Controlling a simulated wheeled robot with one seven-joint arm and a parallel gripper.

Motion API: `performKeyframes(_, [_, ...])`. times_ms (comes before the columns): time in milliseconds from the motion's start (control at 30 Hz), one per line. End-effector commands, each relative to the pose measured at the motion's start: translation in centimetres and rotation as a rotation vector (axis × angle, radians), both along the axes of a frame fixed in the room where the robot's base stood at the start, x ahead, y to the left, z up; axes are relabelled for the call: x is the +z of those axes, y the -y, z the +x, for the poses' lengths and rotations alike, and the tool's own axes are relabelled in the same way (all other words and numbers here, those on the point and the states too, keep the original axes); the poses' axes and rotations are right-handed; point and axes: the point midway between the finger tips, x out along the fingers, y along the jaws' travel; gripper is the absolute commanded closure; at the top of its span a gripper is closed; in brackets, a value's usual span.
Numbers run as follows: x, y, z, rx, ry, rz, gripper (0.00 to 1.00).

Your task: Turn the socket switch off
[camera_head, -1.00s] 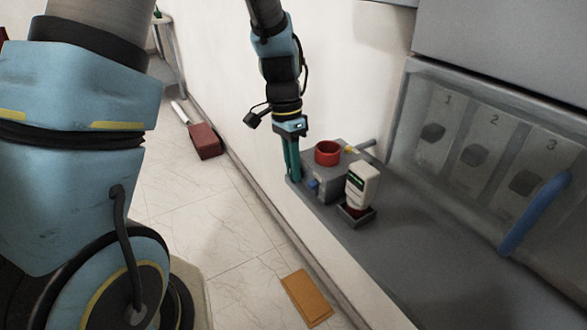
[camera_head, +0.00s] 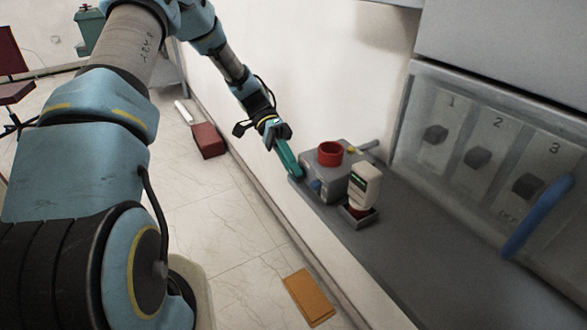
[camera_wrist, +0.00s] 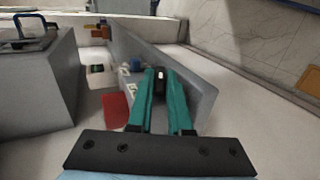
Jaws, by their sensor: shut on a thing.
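A grey box (camera_head: 333,190) with a red ring (camera_head: 330,153) on top stands on the grey shelf in the head view. My gripper (camera_head: 296,174) slants down to the left end of this box, its teal fingers close together. In the wrist view my gripper (camera_wrist: 160,76) is shut on a small dark piece (camera_wrist: 160,75) with a pale spot, between the fingertips. I cannot tell for sure whether it is the socket switch, as the fingers hide most of it. The red ring (camera_wrist: 115,110) is left of the fingers there.
A white handheld device (camera_head: 365,188) stands upright in a small holder right of the box. A panel (camera_head: 470,165) with switches numbered 1 to 3 and a blue handle (camera_head: 535,215) is at the right. The shelf (camera_head: 430,255) is bare in front.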

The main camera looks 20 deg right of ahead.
Motion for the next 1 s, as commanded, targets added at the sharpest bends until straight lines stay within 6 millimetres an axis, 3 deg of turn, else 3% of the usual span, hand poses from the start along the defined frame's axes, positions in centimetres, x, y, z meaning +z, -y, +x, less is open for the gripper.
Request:
performKeyframes(500, [-0.92,0.02,0.24,0.003,-0.367,-0.073,1.00])
performKeyframes(1000, [-0.80,0.06,0.19,0.001,-0.453,-0.089,1.00])
